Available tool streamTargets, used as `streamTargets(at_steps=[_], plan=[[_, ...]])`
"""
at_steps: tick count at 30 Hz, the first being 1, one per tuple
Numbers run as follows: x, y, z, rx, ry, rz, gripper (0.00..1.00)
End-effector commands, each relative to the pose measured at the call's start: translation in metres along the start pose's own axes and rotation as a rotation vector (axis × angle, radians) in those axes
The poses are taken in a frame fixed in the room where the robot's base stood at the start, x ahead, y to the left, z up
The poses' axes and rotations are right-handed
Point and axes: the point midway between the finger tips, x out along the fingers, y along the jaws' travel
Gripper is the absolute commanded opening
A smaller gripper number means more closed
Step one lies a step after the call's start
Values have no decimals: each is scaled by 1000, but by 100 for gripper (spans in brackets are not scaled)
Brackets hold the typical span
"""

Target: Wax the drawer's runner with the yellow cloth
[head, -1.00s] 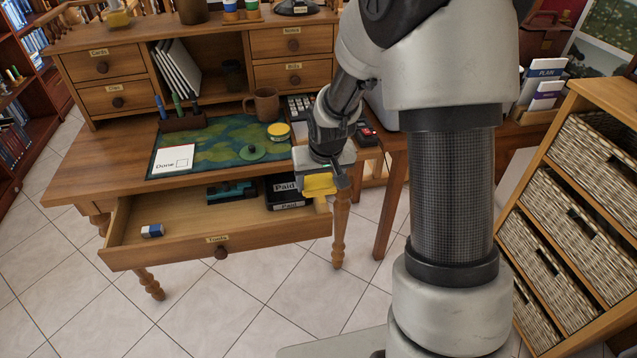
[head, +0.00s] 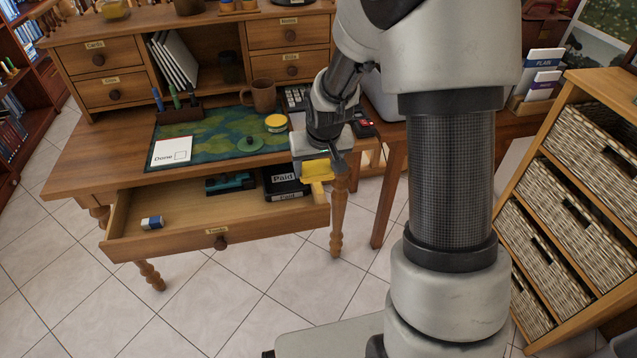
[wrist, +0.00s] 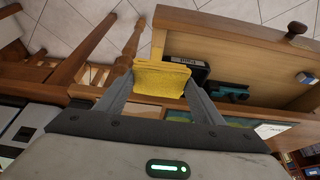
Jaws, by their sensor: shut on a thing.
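The drawer (head: 165,248) labelled "Tools" is pulled out from the desk; it also shows upside down in the wrist view (wrist: 240,38). My gripper (head: 318,160) is shut on the yellow cloth (head: 318,170), at the drawer's right side near the desk edge. In the wrist view the cloth (wrist: 160,80) fills the space between both fingers and hides part of the drawer's side. The runner itself is hidden or too small to make out. I cannot tell whether the cloth touches the drawer's side.
Inside the drawer are a black "Paid" tray (head: 283,182), a teal tool (head: 231,182) and a small blue-and-white block (head: 152,223). A desk leg (head: 338,215) stands just right of the drawer. The desk top holds a brown mug (head: 263,94), a yellow-lidded tin (head: 276,123) and a "Done" card (head: 171,151).

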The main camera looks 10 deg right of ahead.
Motion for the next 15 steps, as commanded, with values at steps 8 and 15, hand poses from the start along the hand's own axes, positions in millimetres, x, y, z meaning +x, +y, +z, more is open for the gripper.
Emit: streamTargets(at_steps=[8, 15], plan=[[4, 0, -36, -2, -2, -1, 36], [23, 0, -62, 0, 1, -1, 36]])
